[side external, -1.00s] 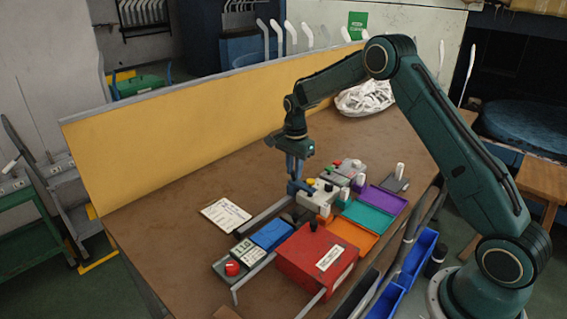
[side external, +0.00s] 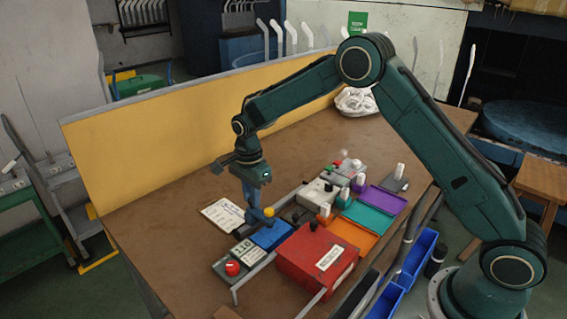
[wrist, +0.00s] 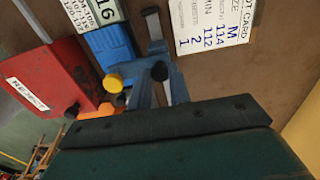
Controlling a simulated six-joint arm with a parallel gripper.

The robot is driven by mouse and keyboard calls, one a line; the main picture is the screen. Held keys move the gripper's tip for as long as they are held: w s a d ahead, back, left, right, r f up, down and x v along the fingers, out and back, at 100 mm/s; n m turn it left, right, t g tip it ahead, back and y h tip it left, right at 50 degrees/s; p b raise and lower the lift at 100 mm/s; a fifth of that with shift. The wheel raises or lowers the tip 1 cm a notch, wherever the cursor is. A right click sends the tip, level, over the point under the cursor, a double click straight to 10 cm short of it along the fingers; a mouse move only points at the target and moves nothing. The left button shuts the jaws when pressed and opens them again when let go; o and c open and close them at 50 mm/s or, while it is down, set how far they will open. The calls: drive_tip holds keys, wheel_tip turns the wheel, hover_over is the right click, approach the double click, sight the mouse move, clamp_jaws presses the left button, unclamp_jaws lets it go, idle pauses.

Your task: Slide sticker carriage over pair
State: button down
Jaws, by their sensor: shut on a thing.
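The sticker carriage is a blue piece with a yellow knob (side external: 268,212); the knob also shows in the wrist view (wrist: 114,82). The folded blue pair (side external: 271,236) lies flat just in front of the carriage in the side view, and beside the fingers in the wrist view (wrist: 108,46). Whether the carriage is over the pair's edge I cannot tell.
A red box (side external: 315,258) stands close beside the pair. A counter panel with a red button (side external: 232,268) is at the pair's left end. A printed card (side external: 222,214) lies behind the rail. Orange, teal and purple trays (side external: 368,217) are to the right.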

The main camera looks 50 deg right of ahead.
drive_tip(key=c, duration=1.3)
unclamp_jaws()
drive_tip(key=shift+r, duration=0.1)
wheel_tip(320, 180, up, 14)
drive_tip(key=shift+s, duration=0.1)
